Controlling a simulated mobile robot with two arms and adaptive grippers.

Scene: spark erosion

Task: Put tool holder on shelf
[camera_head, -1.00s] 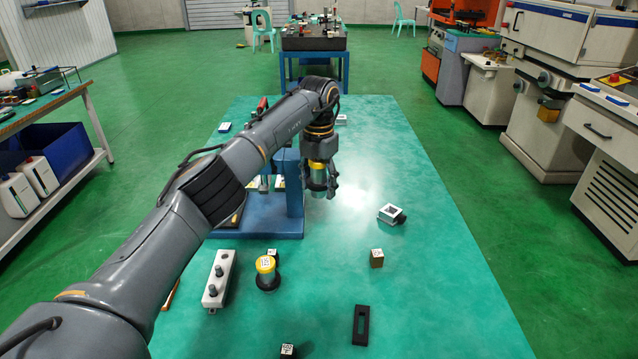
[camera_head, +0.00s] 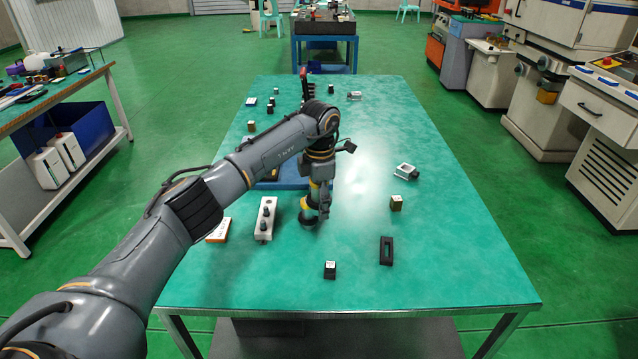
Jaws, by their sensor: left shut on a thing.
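A yellow-topped tool holder with a dark base (camera_head: 309,213) is at the middle of the green table, right of a white block with pins. My left gripper (camera_head: 318,198) is over it, pointing down and shut on it. The fingers partly cover the holder, and I cannot tell whether its base touches the table. A blue stand (camera_head: 285,185), which may be the shelf, is just behind, mostly hidden by my left arm. My right gripper is not in view.
The table's right side is mostly clear.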

